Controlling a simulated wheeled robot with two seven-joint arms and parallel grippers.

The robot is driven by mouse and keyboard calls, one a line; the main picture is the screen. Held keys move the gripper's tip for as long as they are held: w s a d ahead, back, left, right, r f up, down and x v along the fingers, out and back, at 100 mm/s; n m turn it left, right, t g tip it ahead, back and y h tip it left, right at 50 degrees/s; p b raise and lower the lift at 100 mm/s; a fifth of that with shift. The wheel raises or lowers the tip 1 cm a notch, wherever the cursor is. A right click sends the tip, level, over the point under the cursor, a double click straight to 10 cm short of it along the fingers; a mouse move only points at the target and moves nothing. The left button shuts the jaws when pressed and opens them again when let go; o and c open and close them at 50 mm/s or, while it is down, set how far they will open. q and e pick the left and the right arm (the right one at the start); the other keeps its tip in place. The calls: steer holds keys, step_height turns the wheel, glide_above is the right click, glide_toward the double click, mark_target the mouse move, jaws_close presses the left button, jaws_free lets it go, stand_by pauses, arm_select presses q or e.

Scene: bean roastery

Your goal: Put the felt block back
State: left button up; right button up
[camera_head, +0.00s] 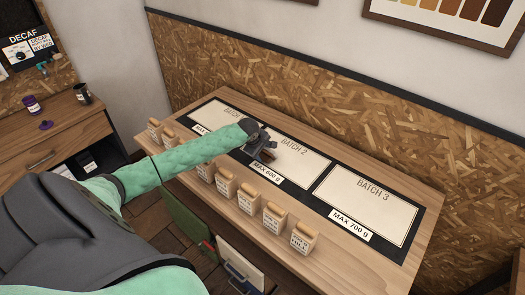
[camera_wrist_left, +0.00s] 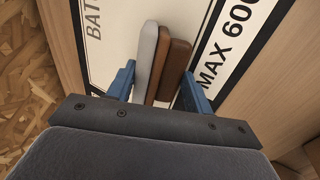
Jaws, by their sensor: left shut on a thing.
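My left gripper (camera_head: 262,145) reaches over the table, at the BATCH 2 field (camera_head: 306,164). Its blue fingers (camera_wrist_left: 160,88) are shut on the felt block (camera_wrist_left: 147,58). In the left wrist view the block shows a light grey layer beside brown and darker brown layers. In the head view only a small brown part of the block (camera_head: 268,156) shows below the gripper. The block is over the BATCH 2 field, close to the MAX 600 g label (camera_head: 267,173). I cannot tell whether it touches the surface. My right gripper is not in view.
Several small labelled wooden-topped blocks (camera_head: 248,197) line the table's front edge. The BATCH 3 field (camera_head: 366,200) at right is clear. A side cabinet (camera_head: 60,133) at left holds a purple jar (camera_head: 33,106) and a dark cup (camera_head: 83,94). A chipboard wall panel (camera_head: 330,105) stands behind the table.

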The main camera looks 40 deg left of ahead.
arm_select(q)
steer(key=o, duration=0.8)
steer(key=shift+f, duration=0.1)
